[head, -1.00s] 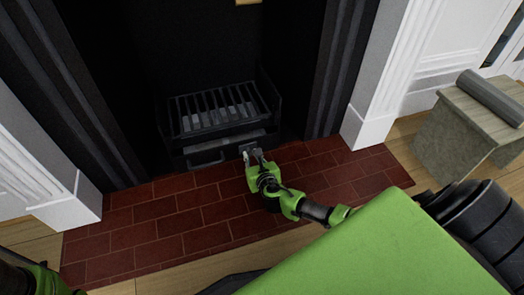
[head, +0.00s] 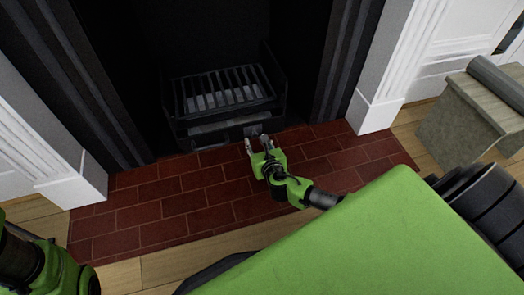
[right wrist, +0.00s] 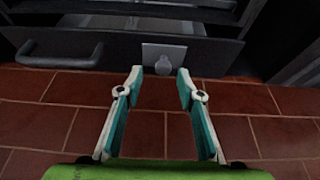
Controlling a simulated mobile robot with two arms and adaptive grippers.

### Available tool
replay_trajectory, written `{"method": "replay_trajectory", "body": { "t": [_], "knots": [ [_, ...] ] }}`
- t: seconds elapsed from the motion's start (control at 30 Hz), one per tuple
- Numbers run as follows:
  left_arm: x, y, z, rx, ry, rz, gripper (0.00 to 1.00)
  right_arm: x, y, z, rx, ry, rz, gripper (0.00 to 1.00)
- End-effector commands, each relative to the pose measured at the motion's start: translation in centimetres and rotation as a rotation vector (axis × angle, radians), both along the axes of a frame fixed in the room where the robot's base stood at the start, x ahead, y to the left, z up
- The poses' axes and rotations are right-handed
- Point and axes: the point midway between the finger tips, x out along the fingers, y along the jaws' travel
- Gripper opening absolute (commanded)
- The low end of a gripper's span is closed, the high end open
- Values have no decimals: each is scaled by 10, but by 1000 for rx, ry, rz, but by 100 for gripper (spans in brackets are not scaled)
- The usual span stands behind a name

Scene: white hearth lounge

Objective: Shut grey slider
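The grey slider (right wrist: 176,52), a small plate with a rounded tab, sits on the front of a dark drawer (right wrist: 219,55) under the fire grate. In the head view the slider (head: 253,131) is small and dark, just beyond my fingertips. My right gripper (head: 256,141) is open and empty, low over the brick hearth. In the right wrist view its fingers (right wrist: 160,74) are apart, one on each side of the slider's tab and nearer to the camera. I cannot tell if they touch the drawer front. My left gripper is out of view; only my left arm shows.
A curved handle (right wrist: 58,60) juts from the drawer left of the slider. The black grate (head: 222,88) is above. Red brick hearth (head: 150,213) lies clear in front. A stone-like stool (head: 465,125) with a grey roll stands at right.

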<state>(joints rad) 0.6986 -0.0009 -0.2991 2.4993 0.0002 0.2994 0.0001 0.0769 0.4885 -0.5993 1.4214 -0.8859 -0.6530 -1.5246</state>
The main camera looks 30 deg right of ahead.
Motion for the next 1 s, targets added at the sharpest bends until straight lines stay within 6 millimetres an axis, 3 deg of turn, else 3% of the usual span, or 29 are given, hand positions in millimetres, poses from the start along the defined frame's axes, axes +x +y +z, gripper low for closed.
{"method": "replay_trajectory", "body": {
  "t": [0.3,0.5,1.0],
  "knots": [
    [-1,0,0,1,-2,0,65,-57,15,23,3,1,3,34],
    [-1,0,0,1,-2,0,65,-80,21,33,1,1,3,34],
    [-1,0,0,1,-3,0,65,-85,22,36,1,0,3,34]
  ]
}}
